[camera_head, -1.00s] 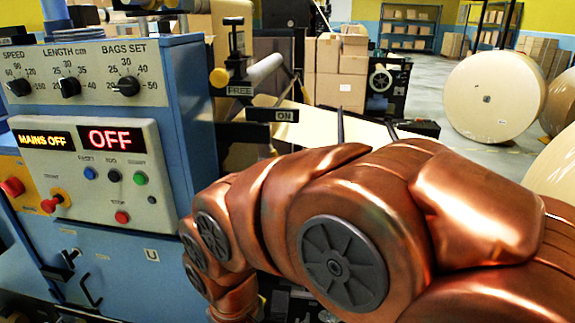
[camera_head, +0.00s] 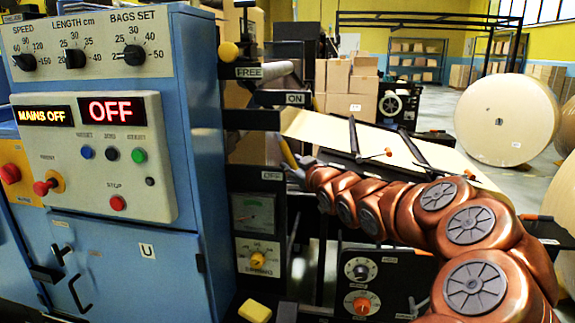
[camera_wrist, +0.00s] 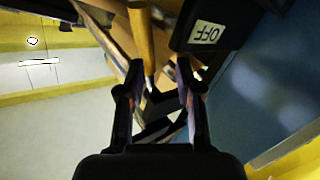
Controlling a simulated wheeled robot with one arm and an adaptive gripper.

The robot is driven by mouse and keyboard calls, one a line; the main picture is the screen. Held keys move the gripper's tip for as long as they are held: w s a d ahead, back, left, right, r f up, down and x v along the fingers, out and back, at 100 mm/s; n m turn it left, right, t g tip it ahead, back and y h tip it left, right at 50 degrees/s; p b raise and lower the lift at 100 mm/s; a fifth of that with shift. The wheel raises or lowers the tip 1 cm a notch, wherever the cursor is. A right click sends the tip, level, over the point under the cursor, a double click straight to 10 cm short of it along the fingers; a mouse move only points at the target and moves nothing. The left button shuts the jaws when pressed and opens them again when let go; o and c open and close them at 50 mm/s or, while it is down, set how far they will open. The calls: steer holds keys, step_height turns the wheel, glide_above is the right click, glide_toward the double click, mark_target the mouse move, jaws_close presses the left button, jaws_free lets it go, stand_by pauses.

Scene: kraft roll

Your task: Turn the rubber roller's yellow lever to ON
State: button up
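The yellow lever (camera_head: 289,152) shows as a short tilted yellow bar beside the machine's blue cabinet, between a black ON plate (camera_head: 295,98) above and an OFF plate (camera_head: 271,176) below. In the wrist view the lever's yellow handle (camera_wrist: 141,42) stands just past my fingertips, nearer the left finger, with the OFF plate (camera_wrist: 205,33) to its right. My gripper (camera_wrist: 158,65) is open, its two black fingers apart, and I see no grip on the handle. In the head view my gripper (camera_head: 301,166) is small at the lever, and contact cannot be told.
A yellow ball knob (camera_head: 229,51) sits near the FREE plate (camera_head: 248,71). The blue control cabinet (camera_head: 205,170) stands close on the left, its displays reading MAINS OFF and OFF. A black dial box (camera_head: 372,283) lies below my arm. A large paper roll (camera_head: 506,119) stands at right.

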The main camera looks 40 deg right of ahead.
mark_target(289, 155)
steer(key=shift+w+d+r, duration=0.1)
steer(key=shift+w+d, duration=0.6)
steer(key=shift+w, duration=0.4)
steer(key=shift+w+d+r, duration=0.1)
steer(key=shift+w+d, duration=0.55)
steer(key=shift+w, duration=0.45)
steer(key=shift+w+d+r, duration=0.1)
steer(key=shift+w+d, duration=0.6)
steer(key=shift+w, duration=0.4)
steer(key=shift+f, duration=0.1)
jaws_close()
